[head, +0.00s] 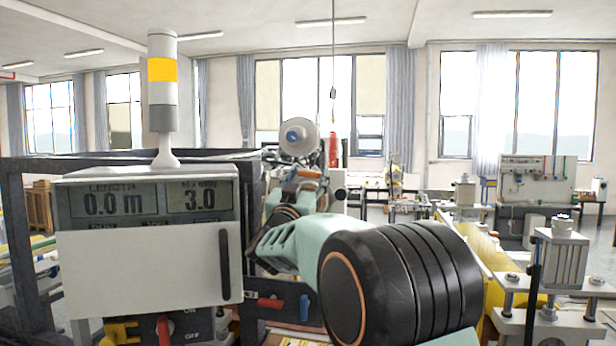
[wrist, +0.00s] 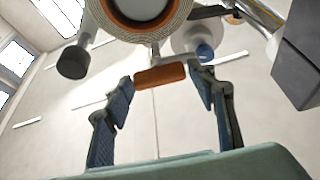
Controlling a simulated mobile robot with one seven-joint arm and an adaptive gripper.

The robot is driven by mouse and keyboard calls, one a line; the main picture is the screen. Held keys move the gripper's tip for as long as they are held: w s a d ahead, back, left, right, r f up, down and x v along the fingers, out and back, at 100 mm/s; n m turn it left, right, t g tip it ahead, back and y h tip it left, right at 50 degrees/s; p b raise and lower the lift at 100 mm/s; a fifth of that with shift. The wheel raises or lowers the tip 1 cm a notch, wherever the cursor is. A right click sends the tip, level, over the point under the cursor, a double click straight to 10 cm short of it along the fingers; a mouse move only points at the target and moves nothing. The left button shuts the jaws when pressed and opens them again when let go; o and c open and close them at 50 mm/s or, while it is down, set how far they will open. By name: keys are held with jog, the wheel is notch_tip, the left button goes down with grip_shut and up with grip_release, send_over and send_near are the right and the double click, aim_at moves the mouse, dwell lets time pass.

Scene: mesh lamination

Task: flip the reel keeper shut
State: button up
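In the wrist view an orange tab (wrist: 160,76) on a thin pale bracket looks like the reel keeper. It sits between my gripper's fingertips, and gaps show on both sides, so I see no grip on it. My gripper (wrist: 163,90) is open, with one blue-padded finger at each side. A white reel (wrist: 182,22) with an orange-brown core is above the tab, cut off by the top edge. In the head view my gripper (head: 306,180) is beyond my arm, below a white roll (head: 299,136) with a blue centre. The keeper cannot be made out there.
A grey control box (head: 145,265) with a display and a stack light (head: 162,85) stands at the left, beside a dark frame. In the wrist view a dark cylinder (wrist: 73,62) is at the left and a dark block (wrist: 300,60) at the right.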

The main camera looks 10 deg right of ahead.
jog(key=c, duration=0.7)
jog(key=shift+c, duration=0.2)
jog(key=shift+n+y, duration=0.3)
jog(key=shift+n, duration=0.1)
jog(key=n+y, duration=0.1)
jog(key=n, duration=0.1)
jog(key=n+t+y+b, duration=0.1)
jog(key=n, duration=0.2)
jog(key=shift+s+y, duration=0.1)
jog(key=shift+y, duration=0.2)
jog(key=n+y+b, duration=0.1)
jog(key=n+y, duration=0.1)
jog(key=n, duration=0.3)
jog(key=shift+d, duration=0.1)
jog(key=n+y, duration=0.1)
jog(key=n, duration=0.2)
jog(key=n+g+y, duration=0.1)
jog(key=n+y, duration=0.1)
jog(key=n, duration=0.2)
jog(key=shift+r, duration=0.1)
jog(key=n+g, duration=0.1)
jog(key=n, duration=0.1)
jog(key=n+y, duration=0.1)
jog(key=n, duration=0.2)
jog(key=shift+r+g, duration=0.15)
jog(key=shift+g, duration=0.25)
